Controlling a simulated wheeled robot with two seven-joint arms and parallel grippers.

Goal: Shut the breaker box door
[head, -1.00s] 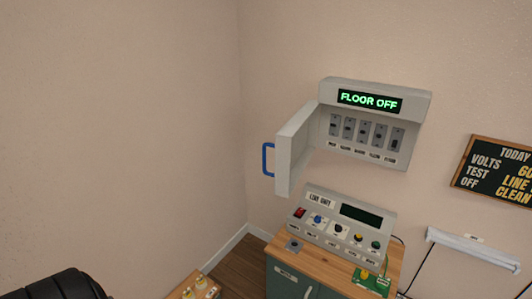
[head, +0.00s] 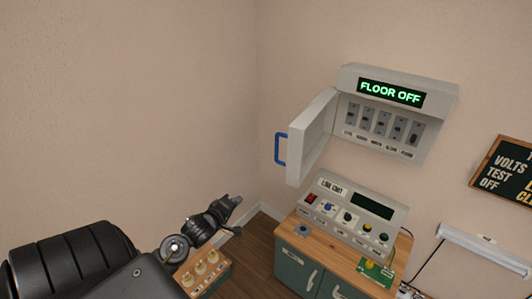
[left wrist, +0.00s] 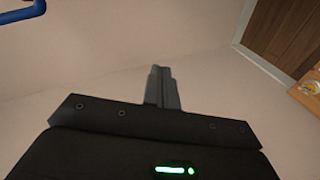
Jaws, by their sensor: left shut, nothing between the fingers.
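The grey breaker box (head: 395,85) hangs on the wall at the right of the head view, its lit display reading FLOOR OFF. Its door (head: 312,135) stands open, swung out to the left, with a blue handle (head: 281,149) on its outer face. Several switches show inside the box. My left gripper (head: 236,201) is below and to the left of the handle, apart from it, shut and empty. In the left wrist view its fingers (left wrist: 162,86) are together, and part of the blue handle (left wrist: 22,12) shows at the top left corner. My right gripper is not in view.
A sloped control panel (head: 345,215) sits on a wooden-topped green cabinet (head: 300,272) below the box. A low wooden unit with pale knobs (head: 207,267) stands near my left arm. A dark sign (head: 505,172) hangs at the right. The wall left of the door is clear.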

